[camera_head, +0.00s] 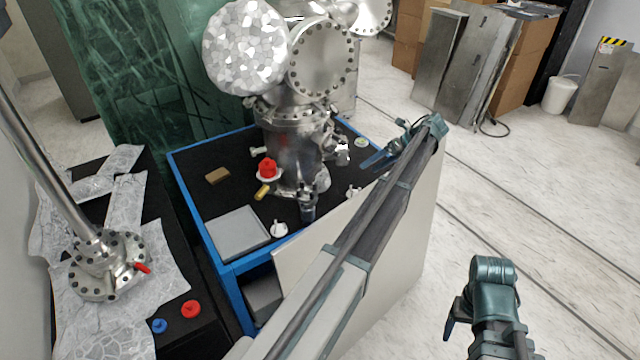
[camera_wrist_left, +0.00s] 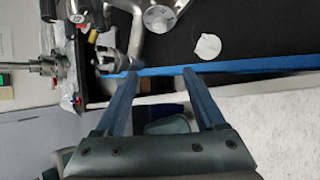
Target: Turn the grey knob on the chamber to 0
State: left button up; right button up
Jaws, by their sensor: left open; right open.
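The steel chamber (camera_head: 290,155) stands on a black-topped blue cart. Small controls sit around its base: a red knob (camera_head: 267,169), a yellow handle (camera_head: 262,192) and a pale grey pointer knob (camera_head: 279,229) near the cart's front. Another pale knob (camera_head: 353,191) sits right of the chamber's foot. I cannot read any scale or tell which is the task's grey knob. My left gripper (camera_head: 374,161) is open and empty by the cart's right edge; its two fingers also show in the left wrist view (camera_wrist_left: 163,76). My right gripper (camera_head: 452,322) is low at the right, open, apart from everything.
A grey square plate (camera_head: 237,234) and a brown block (camera_head: 217,176) lie on the cart. A pale panel (camera_head: 405,235) stands at its right side, below my left arm. A bench at left holds a steel flange (camera_head: 105,265), red and blue knobs.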

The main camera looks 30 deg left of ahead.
pick_arm(q)
jog(key=w+a+f+m+b, duration=0.2)
jog(key=a, duration=0.2)
jog(key=b, duration=0.9)
send_near(328, 183)
jog(key=shift+g, duration=0.4)
jog(key=x, duration=0.7)
jog(key=shift+w+a+f, duration=0.1)
jog(key=shift+a+f, duration=0.05)
jog(key=shift+f, duration=0.25)
jog(key=shift+a+f, duration=0.2)
jog(key=shift+a, duration=0.15)
pick_arm(e)
notch_tip(328, 183, down, 12)
jog(key=a, duration=0.1)
jog(key=shift+s, duration=0.3)
pick_arm(q)
jog(key=shift+c, duration=0.2)
